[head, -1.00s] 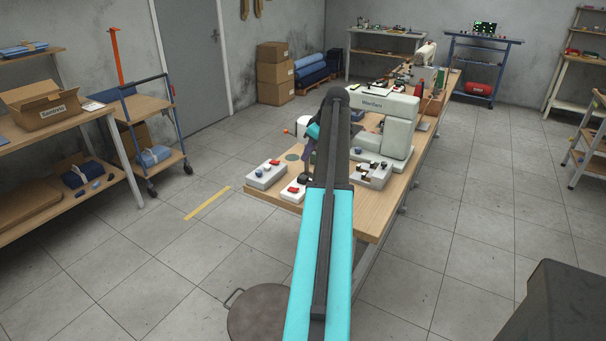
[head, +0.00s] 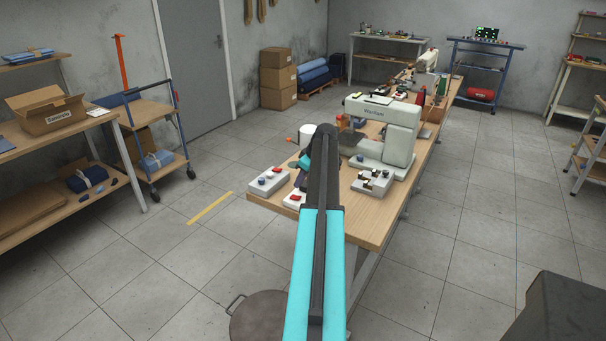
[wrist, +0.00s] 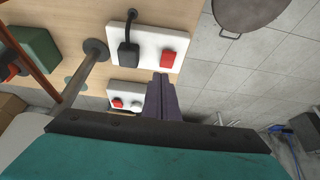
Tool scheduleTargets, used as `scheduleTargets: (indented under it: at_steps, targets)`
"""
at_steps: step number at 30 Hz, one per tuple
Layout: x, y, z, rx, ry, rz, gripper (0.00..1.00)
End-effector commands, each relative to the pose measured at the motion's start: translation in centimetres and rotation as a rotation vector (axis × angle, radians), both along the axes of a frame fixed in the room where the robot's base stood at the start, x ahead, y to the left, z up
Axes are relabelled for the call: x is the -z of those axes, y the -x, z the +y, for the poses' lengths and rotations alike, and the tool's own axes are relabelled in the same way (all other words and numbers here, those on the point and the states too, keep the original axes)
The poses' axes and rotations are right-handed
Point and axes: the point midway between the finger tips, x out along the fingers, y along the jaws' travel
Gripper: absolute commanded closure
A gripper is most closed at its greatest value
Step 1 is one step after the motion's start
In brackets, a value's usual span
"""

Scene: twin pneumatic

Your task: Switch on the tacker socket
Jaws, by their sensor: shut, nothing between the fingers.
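A white socket box (wrist: 147,50) with a black plug (wrist: 128,54) and cord in it and a red switch (wrist: 168,58) lies on the wooden bench in the wrist view. No label is readable, so I cannot tell whether it is the tacker's. The box shows in the head view (head: 294,199), partly hidden by my arm. My gripper (wrist: 162,80) is shut and empty, its tips just below the red switch in the picture; contact cannot be told.
A sewing machine (head: 401,130) and another control box (head: 373,183) stand to the right. A grey post (wrist: 85,75) rises near the plug.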

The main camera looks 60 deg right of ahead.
Motion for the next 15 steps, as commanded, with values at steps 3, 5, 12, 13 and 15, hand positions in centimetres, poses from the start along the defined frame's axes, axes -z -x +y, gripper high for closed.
scheduleTargets:
  at_steps: [3, 5, 12, 13, 15]
  targets:
    - [1.2, 0.7, 0.0, 0.001, -0.002, 0.001, 1.0]
    - [1.7, 1.0, 0.0, 0.002, -0.001, 0.001, 1.0]
    - [3.1, 1.5, -0.1, 0.003, 0.0, 0.0, 1.0]
    - [3.2, 1.5, -0.1, 0.003, 0.0, 0.0, 1.0]
    - [3.3, 1.5, -0.1, 0.002, 0.0, 0.0, 1.0]
